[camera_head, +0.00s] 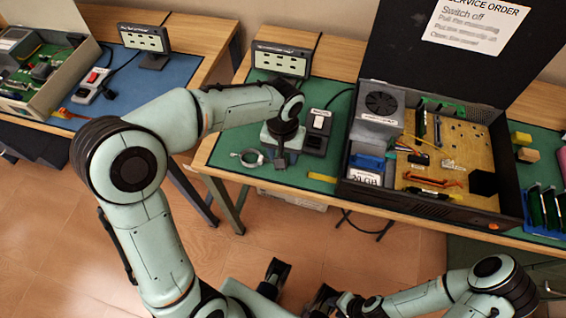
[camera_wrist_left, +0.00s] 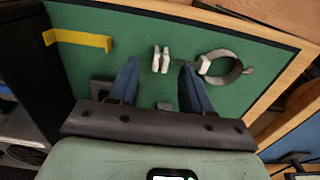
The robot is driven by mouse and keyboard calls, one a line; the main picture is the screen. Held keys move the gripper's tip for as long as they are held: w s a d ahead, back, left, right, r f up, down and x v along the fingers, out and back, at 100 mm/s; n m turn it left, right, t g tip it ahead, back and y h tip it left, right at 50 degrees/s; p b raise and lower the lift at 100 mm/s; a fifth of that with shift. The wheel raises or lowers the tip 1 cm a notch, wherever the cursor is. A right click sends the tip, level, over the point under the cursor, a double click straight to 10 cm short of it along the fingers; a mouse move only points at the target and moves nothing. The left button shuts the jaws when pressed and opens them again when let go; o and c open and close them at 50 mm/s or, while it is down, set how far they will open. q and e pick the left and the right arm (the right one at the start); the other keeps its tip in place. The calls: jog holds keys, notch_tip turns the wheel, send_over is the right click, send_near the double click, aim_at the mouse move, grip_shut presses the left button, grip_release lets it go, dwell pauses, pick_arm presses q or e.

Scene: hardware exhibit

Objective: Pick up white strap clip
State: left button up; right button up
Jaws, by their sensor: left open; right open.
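The white strap clip (camera_wrist_left: 161,60) lies on the green mat, seen in the left wrist view. A dark coiled cord runs from it toward a grey wrist strap (camera_wrist_left: 229,77) loop with a white piece. The strap loop also shows in the head view (camera_head: 248,158); there the clip is hidden or too small to tell. My left gripper (camera_wrist_left: 158,83) is open, its blue-grey fingers either side of the clip in the picture; contact cannot be told. In the head view my left gripper (camera_head: 281,158) points down over the mat. My right gripper (camera_head: 300,283) is open and empty, low in the picture.
A yellow strip (camera_wrist_left: 78,40) lies on the mat near the open computer case (camera_head: 433,205). A switch box (camera_head: 317,131) stands close right of my left gripper. A small labelled display (camera_head: 283,60) stands behind. The table's front edge is near.

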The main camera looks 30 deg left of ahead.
pick_arm(q)
notch_tip(320, 180, down, 4)
jog(key=shift+r, duration=0.1)
jog(key=c, duration=0.8)
